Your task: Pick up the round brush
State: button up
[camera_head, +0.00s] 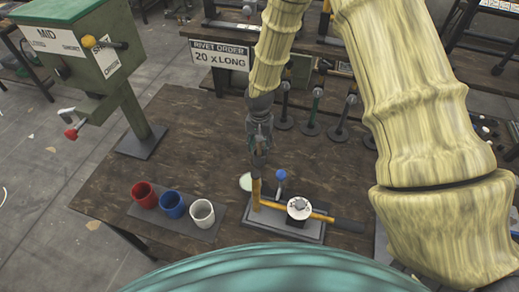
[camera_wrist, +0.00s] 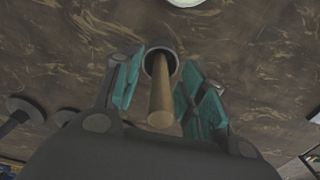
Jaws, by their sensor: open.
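What looks like the round brush stands upright, its light wooden handle (camera_head: 256,192) pointing up at the table's front middle. In the wrist view the handle (camera_wrist: 161,100) runs down to a dark round end (camera_wrist: 161,52) on the table. My gripper (camera_head: 259,163) is above it, pointing down. In the wrist view the teal fingers of my gripper (camera_wrist: 160,68) are apart, one on each side of the handle. Gaps show beside the handle, and nothing is held. The brush's lower end is hard to make out in the head view.
A press fixture (camera_head: 299,208) with a yellow lever and blue knob is close to the right. A pale round dish (camera_head: 246,181) lies just behind. Red (camera_head: 144,195), blue (camera_head: 172,204) and white (camera_head: 202,213) cups stand left. Several dark stands (camera_head: 311,128) are behind.

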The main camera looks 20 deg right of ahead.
grip_shut()
jog(key=shift+r, duration=0.15)
jog(key=shift+r+b, duration=1.9)
jog(key=shift+r, duration=2.95)
